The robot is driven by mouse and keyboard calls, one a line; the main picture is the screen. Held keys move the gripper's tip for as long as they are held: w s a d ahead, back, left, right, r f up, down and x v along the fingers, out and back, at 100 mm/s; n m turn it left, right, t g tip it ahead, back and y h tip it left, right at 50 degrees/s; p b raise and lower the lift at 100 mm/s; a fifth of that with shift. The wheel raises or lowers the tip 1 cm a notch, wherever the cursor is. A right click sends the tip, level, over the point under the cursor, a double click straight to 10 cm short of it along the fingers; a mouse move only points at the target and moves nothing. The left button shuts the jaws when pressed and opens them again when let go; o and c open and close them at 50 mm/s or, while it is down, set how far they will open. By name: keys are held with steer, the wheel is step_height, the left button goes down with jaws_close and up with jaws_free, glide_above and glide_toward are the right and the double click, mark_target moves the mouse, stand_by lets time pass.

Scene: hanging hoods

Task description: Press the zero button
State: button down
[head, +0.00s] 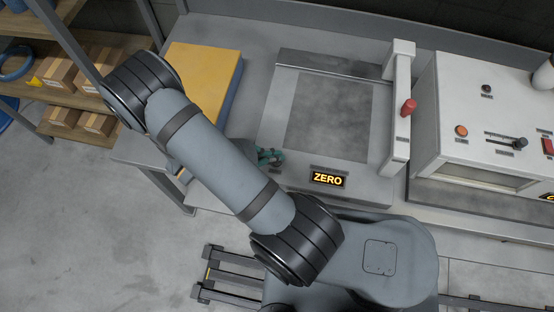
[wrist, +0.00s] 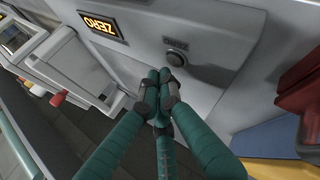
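A black round button (wrist: 176,57) is on the grey front panel of the scale, with a small label strip beside it in the wrist view. The lit ZERO display (head: 328,179) is on the same panel and also shows in the wrist view (wrist: 100,26), to the left of the button. My gripper (wrist: 160,80) has green fingers with dark tips brought together, with nothing seen between them. The tips appear just below the button in the picture; I cannot tell whether they touch the panel. In the head view my gripper (head: 268,156) is partly hidden behind my arm.
The scale has a dark flat plate (head: 328,115). A white post with a red handle (head: 408,107) and a white control box (head: 490,100) stand to its right. A yellow-topped block (head: 205,70) is to the left. Shelves with cardboard boxes (head: 60,73) are at far left.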

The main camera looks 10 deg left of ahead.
mark_target(275, 163)
steer(key=shift+f, duration=0.15)
steer(key=shift+f+b, duration=0.35)
steer(key=shift+b, duration=0.45)
steer(key=shift+f+b, duration=0.3)
steer(key=shift+b, duration=0.3)
stand_by(0.5)
steer(key=shift+r, duration=0.15)
stand_by(0.3)
steer(key=shift+r+p, duration=0.3)
steer(key=shift+r, duration=0.35)
steer(key=shift+r+p, duration=1.4)
steer(key=shift+r, duration=1.15)
steer(key=shift+f, duration=0.1)
